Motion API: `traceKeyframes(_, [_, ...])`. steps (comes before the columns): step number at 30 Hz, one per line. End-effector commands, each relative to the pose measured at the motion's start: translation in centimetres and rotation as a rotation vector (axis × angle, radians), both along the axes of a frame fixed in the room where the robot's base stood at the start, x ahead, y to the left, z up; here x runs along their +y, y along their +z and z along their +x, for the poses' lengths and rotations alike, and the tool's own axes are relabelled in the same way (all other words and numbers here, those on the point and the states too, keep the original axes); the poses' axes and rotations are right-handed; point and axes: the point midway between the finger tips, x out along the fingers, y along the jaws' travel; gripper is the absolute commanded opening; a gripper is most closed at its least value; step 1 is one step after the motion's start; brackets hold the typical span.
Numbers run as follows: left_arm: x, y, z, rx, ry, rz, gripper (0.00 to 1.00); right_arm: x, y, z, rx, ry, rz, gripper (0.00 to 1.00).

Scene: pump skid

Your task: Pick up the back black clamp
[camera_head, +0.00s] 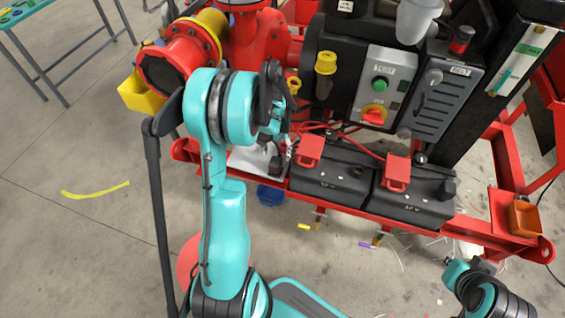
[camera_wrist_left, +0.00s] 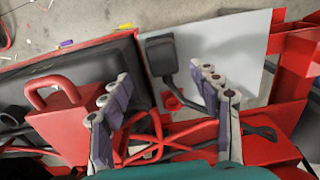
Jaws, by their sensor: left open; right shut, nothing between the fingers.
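A black clamp (camera_wrist_left: 161,54) lies on a pale grey plate beside a battery in the left wrist view, its dark cable running toward my fingers. In the head view a black clamp (camera_head: 276,165) shows on the plate just below my left gripper (camera_head: 274,140). My left gripper (camera_wrist_left: 162,108) is open and empty, its fingers apart, with the clamp beyond the fingertips and not between them. Another black clamp (camera_head: 447,188) sits at the right end of the right battery. My right gripper (camera_head: 480,266) shows small at the lower right, shut and empty, partly hidden by my arm.
Red clamps (camera_head: 310,150) (camera_head: 397,172) sit on the two black batteries (camera_head: 330,182). Red cables (camera_wrist_left: 150,140) cross near my left fingers. A control box (camera_head: 384,85) and yellow-capped part (camera_head: 325,66) stand behind. The red skid rail (camera_head: 480,228) runs in front.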

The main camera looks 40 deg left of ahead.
Motion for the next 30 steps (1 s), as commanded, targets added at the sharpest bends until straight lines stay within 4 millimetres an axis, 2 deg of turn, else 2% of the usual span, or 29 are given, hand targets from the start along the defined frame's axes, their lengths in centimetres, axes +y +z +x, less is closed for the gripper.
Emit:
traceKeyframes(1, [0.0, -0.9, 0.0, 0.000, 0.000, 0.000, 0.62, 0.0, -0.5, 0.0, 0.000, 0.000, 0.000, 0.00])
traceKeyframes(7, [0.1, -2.8, 0.0, -0.001, 0.000, 0.000, 0.62, 0.0, -1.5, 0.0, 0.000, 0.000, 0.000, 0.00])
traceKeyframes(14, [0.4, -6.3, -0.1, -0.002, -0.001, 0.001, 0.62, 0.0, -3.3, 0.0, 0.000, 0.000, 0.000, 0.00])
traceKeyframes(22, [0.3, -6.5, -0.1, -0.002, -0.001, 0.001, 0.62, 0.0, -3.3, 0.0, 0.000, 0.000, 0.000, 0.00])
traceKeyframes(29, [0.3, -6.5, -0.1, -0.002, -0.001, 0.001, 0.01, 0.0, -3.3, 0.0, 0.000, 0.000, 0.000, 0.00])
traceKeyframes(30, [0.3, -6.5, -0.1, -0.002, -0.001, 0.001, 0.00, 0.0, -3.3, 0.0, 0.000, 0.000, 0.000, 0.00])
